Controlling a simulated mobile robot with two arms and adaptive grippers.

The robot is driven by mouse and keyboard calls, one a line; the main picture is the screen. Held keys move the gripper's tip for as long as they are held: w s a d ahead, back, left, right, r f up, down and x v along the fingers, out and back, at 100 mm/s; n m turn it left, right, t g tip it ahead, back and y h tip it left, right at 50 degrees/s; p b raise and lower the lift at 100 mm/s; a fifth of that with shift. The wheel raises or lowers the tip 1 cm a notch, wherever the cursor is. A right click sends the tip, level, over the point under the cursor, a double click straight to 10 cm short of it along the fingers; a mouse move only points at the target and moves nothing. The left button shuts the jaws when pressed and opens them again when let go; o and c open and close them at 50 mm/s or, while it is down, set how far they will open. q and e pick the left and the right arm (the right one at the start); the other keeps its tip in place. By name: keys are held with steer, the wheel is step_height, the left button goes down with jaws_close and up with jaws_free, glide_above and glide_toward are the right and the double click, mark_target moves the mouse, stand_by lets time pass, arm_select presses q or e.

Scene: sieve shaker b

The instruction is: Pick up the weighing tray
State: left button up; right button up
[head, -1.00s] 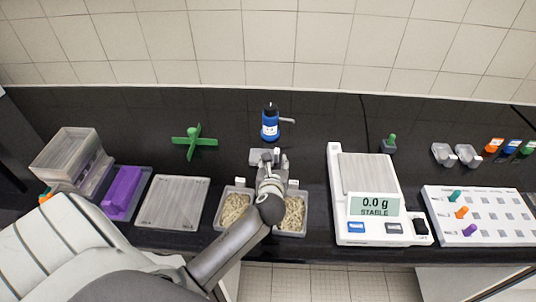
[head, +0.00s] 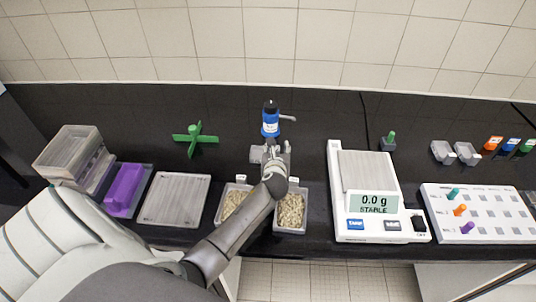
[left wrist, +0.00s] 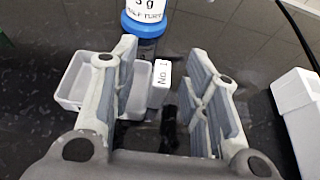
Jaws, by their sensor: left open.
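A small pale grey open tray, which I take for the weighing tray (head: 256,154), stands on the black bench in front of the blue-capped bottle (head: 270,120). In the left wrist view the tray (left wrist: 75,82) shows at the left, partly hidden behind one finger. A small white block marked "No. 1" (left wrist: 161,88) is at its right side. My left gripper (head: 277,147) is open and empty, with the tray at its left. In the left wrist view its fingers (left wrist: 163,60) stand apart, with the No. 1 block between them. My right gripper is not in view.
Two bins of pale grains (head: 291,212) stand in front of the tray, partly under my left arm. A balance (head: 381,228) reading 0.0 g is to the right. Two small grey trays (head: 467,154) lie farther right. A green cross-shaped piece (head: 196,139) stands at left.

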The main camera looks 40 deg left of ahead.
arm_select(q)
steer(key=c, duration=0.9)
steer(key=shift+o, duration=0.2)
steer(key=shift+r, duration=0.15)
